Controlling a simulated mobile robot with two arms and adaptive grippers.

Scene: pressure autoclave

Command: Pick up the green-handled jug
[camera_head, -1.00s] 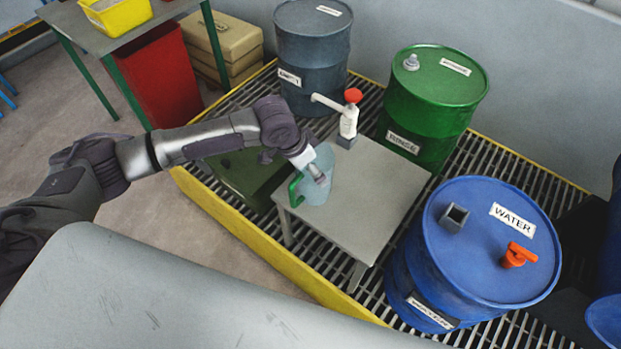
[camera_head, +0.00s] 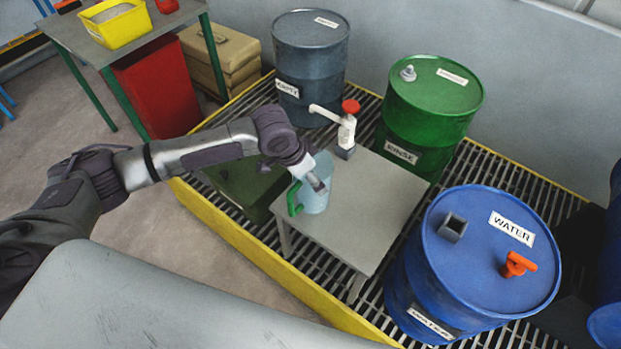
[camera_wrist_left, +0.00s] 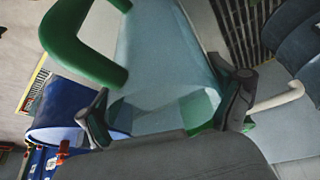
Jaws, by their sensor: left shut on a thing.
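The jug (camera_head: 314,198) is pale blue and see-through, with a green handle (camera_head: 294,199) on its left side. It is upright over the left part of a small grey table (camera_head: 373,215); I cannot tell whether its base touches the tabletop. My left gripper (camera_head: 318,184) is at the jug's rim from above. In the left wrist view, the fingers (camera_wrist_left: 168,112) are closed against the jug's wall (camera_wrist_left: 165,60), one on each side, with the green handle (camera_wrist_left: 75,45) to the left. My right gripper is not in view.
A white pump with a red top (camera_head: 348,128) stands at the table's back edge. Blue water drum (camera_head: 470,275), green rinse drum (camera_head: 432,105) and grey drum (camera_head: 312,60) stand around on the grating. A yellow rim (camera_head: 255,255) edges the grating. The table's right part is clear.

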